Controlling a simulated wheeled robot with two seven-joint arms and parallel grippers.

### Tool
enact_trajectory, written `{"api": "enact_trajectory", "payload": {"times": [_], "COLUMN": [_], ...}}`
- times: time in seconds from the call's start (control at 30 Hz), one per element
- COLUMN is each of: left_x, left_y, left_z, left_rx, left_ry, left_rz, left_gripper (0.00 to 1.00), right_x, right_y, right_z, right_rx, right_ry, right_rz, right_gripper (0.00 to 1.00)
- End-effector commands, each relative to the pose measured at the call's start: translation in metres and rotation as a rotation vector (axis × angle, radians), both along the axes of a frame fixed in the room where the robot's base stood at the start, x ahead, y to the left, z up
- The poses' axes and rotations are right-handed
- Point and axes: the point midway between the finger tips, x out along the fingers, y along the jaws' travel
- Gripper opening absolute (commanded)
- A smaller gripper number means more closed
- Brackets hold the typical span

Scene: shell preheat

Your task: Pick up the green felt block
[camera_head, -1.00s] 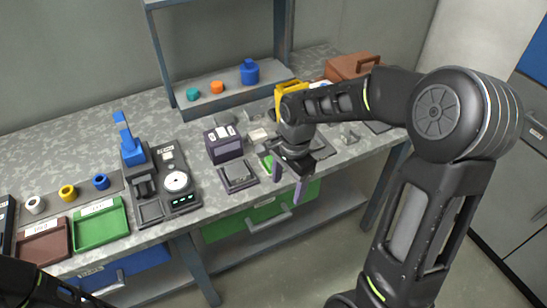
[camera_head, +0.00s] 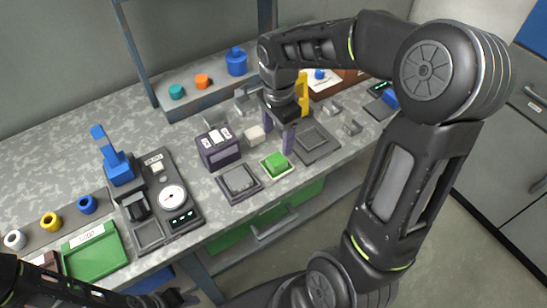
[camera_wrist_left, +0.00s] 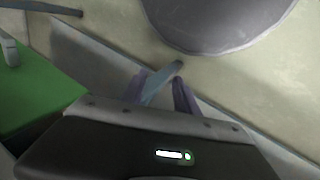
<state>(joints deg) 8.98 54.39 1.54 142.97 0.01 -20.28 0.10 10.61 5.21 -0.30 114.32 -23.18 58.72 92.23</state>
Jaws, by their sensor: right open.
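My right gripper (camera_head: 278,134) is open and empty, fingers pointing down. It appears just behind and above the block, apart from it; its exact height is hard to tell. My left gripper (camera_wrist_left: 162,88) shows in the left wrist view with its two purple fingers apart and nothing between them. It is away from the block, low in front of the bench.
A dark square plate (camera_head: 240,181) and a purple-black box (camera_head: 217,147) stand left of the block. A dark plate (camera_head: 314,141) lies to its right. A scale-like device (camera_head: 170,200) is farther left. A shelf (camera_head: 205,92) stands behind.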

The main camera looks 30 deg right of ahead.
Motion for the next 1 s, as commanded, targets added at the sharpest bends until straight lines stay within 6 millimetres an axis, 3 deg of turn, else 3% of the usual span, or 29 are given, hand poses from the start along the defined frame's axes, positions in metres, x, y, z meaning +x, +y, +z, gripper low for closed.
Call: {"api": "enact_trajectory", "payload": {"times": [0.17, 0.4, 0.77, 1.0], "left_x": [0.0, 0.0, 0.0, -0.001], "left_y": [0.0, 0.0, 0.0, 0.001], "left_z": [0.001, 0.002, 0.004, 0.013], "left_rx": [0.0, 0.001, 0.001, 0.003], "left_ry": [0.0, 0.0, 0.001, 0.004], "left_rz": [0.0, 0.0, 0.001, 0.002], "left_gripper": [0.36, 0.36, 0.36, 0.36], "right_x": [0.0, 0.0, -0.001, -0.002], "right_y": [0.0, 0.001, 0.001, 0.003], "right_z": [-0.004, -0.026, -0.03, -0.062], "right_rx": [0.0, 0.001, 0.0, 0.001], "right_ry": [0.002, 0.002, 0.001, 0.005], "right_rz": [0.0, 0.001, 0.001, 0.001], "right_gripper": [0.67, 0.67, 0.67, 0.67]}}
